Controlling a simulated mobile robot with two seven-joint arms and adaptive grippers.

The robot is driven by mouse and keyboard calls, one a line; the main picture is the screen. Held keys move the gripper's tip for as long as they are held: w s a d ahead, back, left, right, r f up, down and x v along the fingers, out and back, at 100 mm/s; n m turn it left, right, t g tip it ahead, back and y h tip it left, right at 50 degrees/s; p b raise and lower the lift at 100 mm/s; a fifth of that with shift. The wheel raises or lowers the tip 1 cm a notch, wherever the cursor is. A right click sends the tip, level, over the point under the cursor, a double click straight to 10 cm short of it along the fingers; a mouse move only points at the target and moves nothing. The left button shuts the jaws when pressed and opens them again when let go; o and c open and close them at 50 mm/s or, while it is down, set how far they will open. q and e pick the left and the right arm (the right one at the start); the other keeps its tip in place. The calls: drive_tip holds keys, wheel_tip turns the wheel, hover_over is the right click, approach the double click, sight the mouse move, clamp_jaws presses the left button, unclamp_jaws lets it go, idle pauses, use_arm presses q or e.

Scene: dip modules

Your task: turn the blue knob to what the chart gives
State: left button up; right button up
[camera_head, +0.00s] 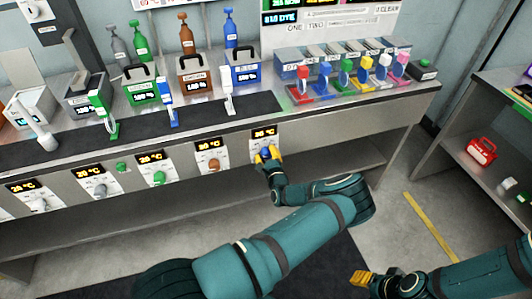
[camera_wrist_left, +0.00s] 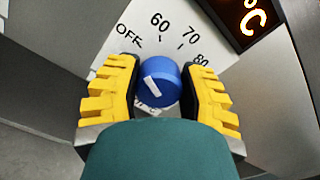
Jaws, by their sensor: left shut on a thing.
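The blue knob (camera_wrist_left: 160,82) is on a white dial plate (camera_wrist_left: 118,62) marked OFF, 60, 70 and 80. The knob has a white mark on its face; I cannot tell which setting it points to. My left gripper (camera_wrist_left: 160,90) is shut on the knob, with yellow fingers on both sides. In the head view, this gripper (camera_head: 267,155) is at the rightmost panel, under a display (camera_head: 264,133) that seems to read 20 °C. The chart (camera_head: 335,20) on the back wall is partly cut off; its small print is unreadable. My right gripper (camera_head: 362,278) is low at right, its opening unclear.
Several other knobs, including a brown one (camera_head: 213,164) and a green one (camera_head: 158,178), line the bench front to the left. Coloured handled tools and baths stand on the bench (camera_head: 330,108). A shelf with a red basket (camera_head: 481,151) is at right.

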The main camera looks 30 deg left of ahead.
use_arm(q)
drive_tip(key=m+p, duration=0.1)
drive_tip(key=m, duration=0.1)
drive_tip(key=shift+w+r+m, duration=0.1)
drive_tip(key=shift+m, duration=0.3)
drive_tip(key=m, duration=0.3)
drive_tip(key=shift+d+m, duration=0.1)
drive_tip(key=shift+m, duration=0.2)
drive_tip(key=m, duration=0.3)
drive_tip(key=shift+w+m, duration=0.1)
drive_tip(key=shift+m, duration=2)
drive_tip(key=o, duration=1.2)
drive_tip(key=shift+d, duration=0.1)
